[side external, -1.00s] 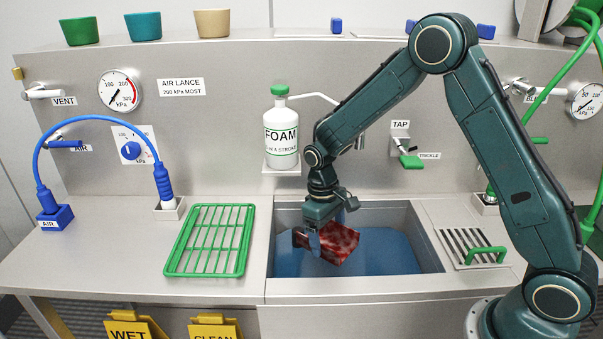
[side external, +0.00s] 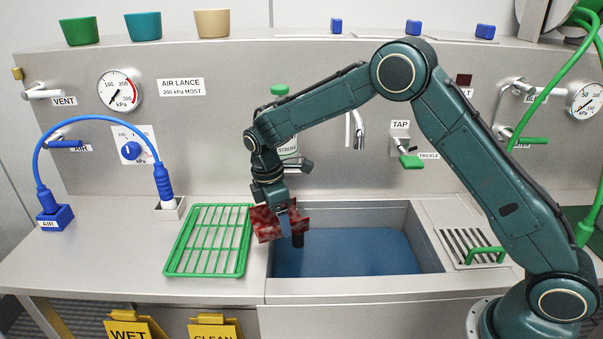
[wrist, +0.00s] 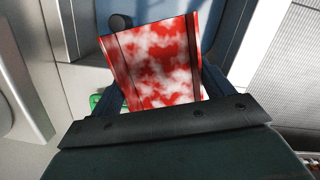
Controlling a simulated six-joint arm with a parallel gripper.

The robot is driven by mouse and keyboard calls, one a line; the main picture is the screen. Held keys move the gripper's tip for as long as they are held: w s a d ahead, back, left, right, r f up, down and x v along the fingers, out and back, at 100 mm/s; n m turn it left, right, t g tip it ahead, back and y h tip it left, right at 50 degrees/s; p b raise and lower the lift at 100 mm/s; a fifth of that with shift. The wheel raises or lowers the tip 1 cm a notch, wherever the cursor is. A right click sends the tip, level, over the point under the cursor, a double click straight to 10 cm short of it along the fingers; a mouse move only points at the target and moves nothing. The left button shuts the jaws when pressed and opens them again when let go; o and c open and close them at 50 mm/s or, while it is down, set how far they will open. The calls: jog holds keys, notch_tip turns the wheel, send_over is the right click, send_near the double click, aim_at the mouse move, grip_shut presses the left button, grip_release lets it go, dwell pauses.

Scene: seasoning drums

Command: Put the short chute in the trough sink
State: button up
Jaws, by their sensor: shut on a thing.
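The short chute (side external: 265,224) is a red piece with whitish patches, like foam or residue. My gripper (side external: 290,232) is shut on it and holds it up at the left end of the trough sink (side external: 350,216), by the green rack's right edge. The sink is a grey basin with blue in its bottom. In the wrist view the chute (wrist: 155,62) fills the space between the fingers of my gripper (wrist: 160,92). In the side view the fingers hide part of the chute. Its exact height above the rim is hard to tell.
The green wire rack (side external: 210,240) lies empty on the counter left of the sink. A foam bottle (side external: 280,90) on the back wall is mostly behind my arm. A tap (side external: 358,130) hangs over the sink's back. A drain grate (side external: 467,243) is at right.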

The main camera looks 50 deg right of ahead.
aim_at(224, 241)
jog(key=w+a+r+n+t, duration=0.1)
jog(key=w+a+r+n, duration=0.2)
jog(key=a+n, duration=0.2)
jog(key=w+a+r+n+t, duration=0.1)
jog(key=w+a+r+n, duration=0.2)
jog(key=a+n, duration=0.3)
jog(key=shift+w+a+n, duration=0.25)
jog(key=shift+w+n, duration=0.2)
jog(key=shift+n, duration=0.95)
jog(key=shift+f, duration=4)
jog(key=shift+f, duration=0.15)
jog(key=o, duration=1.1)
notch_tip(224, 241, up, 12)
jog(key=s+a, duration=0.1)
jog(key=shift+s+a, duration=0.15)
